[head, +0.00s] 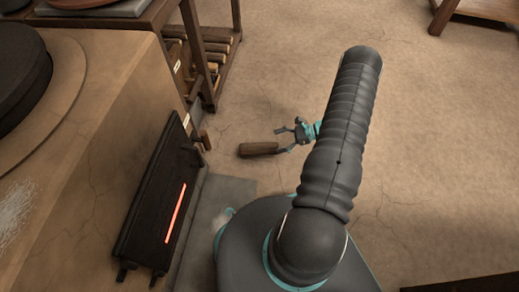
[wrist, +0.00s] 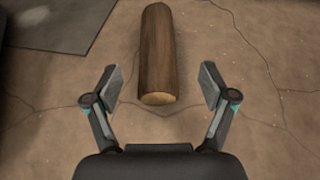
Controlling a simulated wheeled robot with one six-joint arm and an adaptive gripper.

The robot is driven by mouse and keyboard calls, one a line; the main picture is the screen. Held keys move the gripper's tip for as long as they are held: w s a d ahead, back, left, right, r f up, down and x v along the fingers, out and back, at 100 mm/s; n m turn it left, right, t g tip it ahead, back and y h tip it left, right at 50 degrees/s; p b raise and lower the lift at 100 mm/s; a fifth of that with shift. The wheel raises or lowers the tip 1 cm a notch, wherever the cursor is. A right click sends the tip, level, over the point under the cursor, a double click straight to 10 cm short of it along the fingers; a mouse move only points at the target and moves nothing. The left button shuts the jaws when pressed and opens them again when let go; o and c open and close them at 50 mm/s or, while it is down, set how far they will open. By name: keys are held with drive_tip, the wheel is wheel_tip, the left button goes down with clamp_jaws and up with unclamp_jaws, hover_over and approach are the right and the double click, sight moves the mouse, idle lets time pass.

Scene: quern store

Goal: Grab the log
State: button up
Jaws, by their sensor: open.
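The log (head: 259,149) is a short brown cylinder lying on the cracked floor, near the middle of the head view. In the wrist view the log (wrist: 158,55) points away from me, its pale cut end nearest. My gripper (head: 286,140) is open at the log's right end. In the wrist view my gripper (wrist: 160,86) has one finger on each side of the log's near end, with a gap on both sides. The fingers do not appear to touch it. Most of my wrist is hidden behind my arm in the head view.
A black heater (head: 155,205) with a glowing red bar stands left, against a stone block (head: 110,130), with a grey mat (head: 222,196) before it. A wooden rack (head: 205,55) holding more logs stands behind. The floor to the right is clear.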

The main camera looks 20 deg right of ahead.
sight(269, 145)
drive_tip(key=shift+x, duration=1.05)
drive_tip(key=shift+s+f+b+x, duration=0.15)
drive_tip(key=shift+f+b+x, duration=0.05)
drive_tip(key=shift+x, duration=1.15)
drive_tip(key=shift+s+f+b+x, duration=0.1)
drive_tip(key=shift+f+b+x, duration=0.05)
drive_tip(key=shift+x, duration=1.15)
drive_tip(key=shift+d, duration=0.1)
drive_tip(key=c, duration=1.5)
drive_tip(key=shift+o, duration=0.2)
drive_tip(key=shift+r, duration=0.1)
